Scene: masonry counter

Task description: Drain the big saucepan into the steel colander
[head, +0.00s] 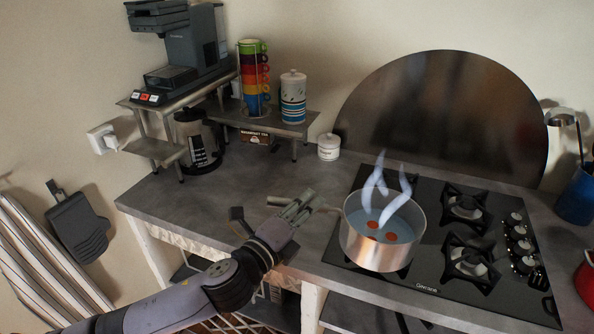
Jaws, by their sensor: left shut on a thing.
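The big steel saucepan (380,248) stands upright on the left part of the black gas hob. It holds bluish water with a few orange-red round pieces, and pale wisps of steam rise from it. Its handle (329,208) points left over the counter. My left gripper (301,203) is shut on this handle, with a bit of the handle showing past the fingers on the left. My right gripper is not in view. I see no steel colander in this view.
The hob (437,285) has other burners and knobs right of the pan. A blue utensil pot (575,196) and a red item (586,278) stand at the right edge. A white jar (329,147) and shelf (272,122) are behind. Counter (220,195) left of the gripper is clear.

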